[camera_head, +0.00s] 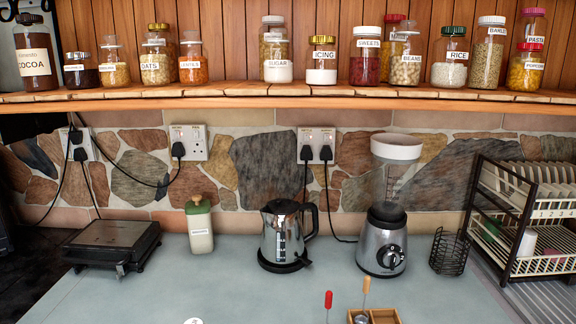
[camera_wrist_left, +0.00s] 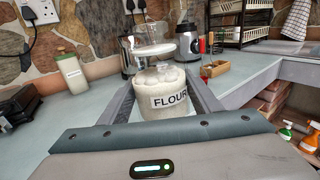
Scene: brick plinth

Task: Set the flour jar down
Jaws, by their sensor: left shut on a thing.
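The flour jar (camera_wrist_left: 160,98) is a clear glass jar of white flour with a "FLOUR" label, seen in the left wrist view. My left gripper (camera_wrist_left: 158,82) is shut on it, with one grey finger on each side. The jar's upper part is clear glass. The view does not show whether its base touches the worktop (camera_wrist_left: 95,112). In the head view neither gripper shows. A small white round thing (camera_head: 193,321) is cut off at the bottom edge there; I cannot tell what it is.
On the worktop (camera_head: 330,285) stand a black grill (camera_head: 112,243), a green-lidded jar (camera_head: 200,228), a kettle (camera_head: 284,236), a blender (camera_head: 384,240), a wooden box (camera_head: 385,316) and a dish rack (camera_head: 520,220). The front left-centre worktop is clear. Several jars fill the shelf (camera_head: 220,98).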

